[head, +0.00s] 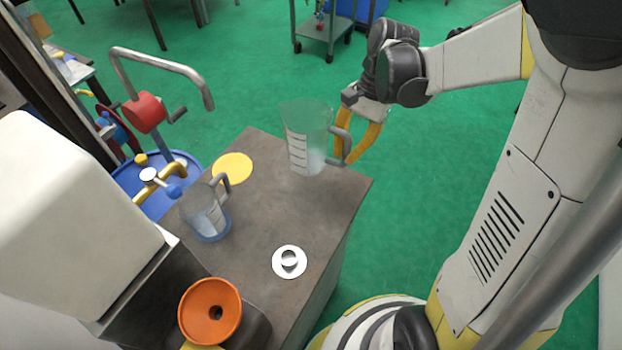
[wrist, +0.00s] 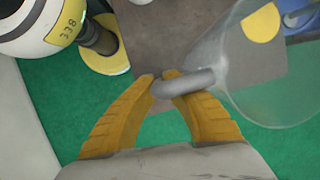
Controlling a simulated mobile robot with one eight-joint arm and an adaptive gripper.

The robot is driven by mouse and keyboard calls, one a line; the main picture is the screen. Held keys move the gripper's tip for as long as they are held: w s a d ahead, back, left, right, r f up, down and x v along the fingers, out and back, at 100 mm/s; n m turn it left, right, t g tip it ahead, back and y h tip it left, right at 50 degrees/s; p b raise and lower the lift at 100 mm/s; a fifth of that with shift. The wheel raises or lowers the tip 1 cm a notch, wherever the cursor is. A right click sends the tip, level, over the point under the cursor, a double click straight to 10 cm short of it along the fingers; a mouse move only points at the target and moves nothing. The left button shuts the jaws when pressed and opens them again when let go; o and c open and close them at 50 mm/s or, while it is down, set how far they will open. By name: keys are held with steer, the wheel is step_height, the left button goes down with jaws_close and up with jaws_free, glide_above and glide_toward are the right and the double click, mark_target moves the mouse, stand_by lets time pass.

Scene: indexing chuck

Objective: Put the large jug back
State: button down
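The large clear jug (head: 305,143) with dark level marks and a grey handle is upright at the far right part of the brown table top (head: 270,215). I cannot tell whether its base touches the table. My gripper (head: 352,150) has its yellow fingers closed on the jug's handle, from the right. In the wrist view, the fingertips (wrist: 163,77) pinch the grey handle (wrist: 186,82), and the clear jug body (wrist: 270,75) lies to the right. A bare yellow disc (head: 232,166) lies on the table left of the jug.
A smaller jug (head: 203,212) stands on a blue disc at the table's left. A white disc with a knob (head: 289,261) lies near the front. An orange funnel (head: 210,311) and a white box-shaped body (head: 75,210) stand front left. A bent pipe with a red cylinder (head: 145,113) rises behind.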

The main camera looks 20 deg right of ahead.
steer(key=shift+w+a+f+b, duration=0.1)
steer(key=shift+a+f+b, duration=0.4)
steer(key=shift+a+f, duration=0.65)
steer(key=shift+s+a+f+b, duration=0.1)
steer(key=shift+a+f+b, duration=0.55)
steer(key=shift+f, duration=0.7)
steer(key=shift+w+a+f+b, duration=0.1)
steer(key=shift+a+f+b, duration=0.25)
steer(key=shift+a+f, duration=0.85)
steer(key=shift+d+f, duration=0.1)
steer(key=shift+f, duration=0.1)
steer(key=c, duration=1.6)
jaws_free()
steer(key=shift+r, duration=0.1)
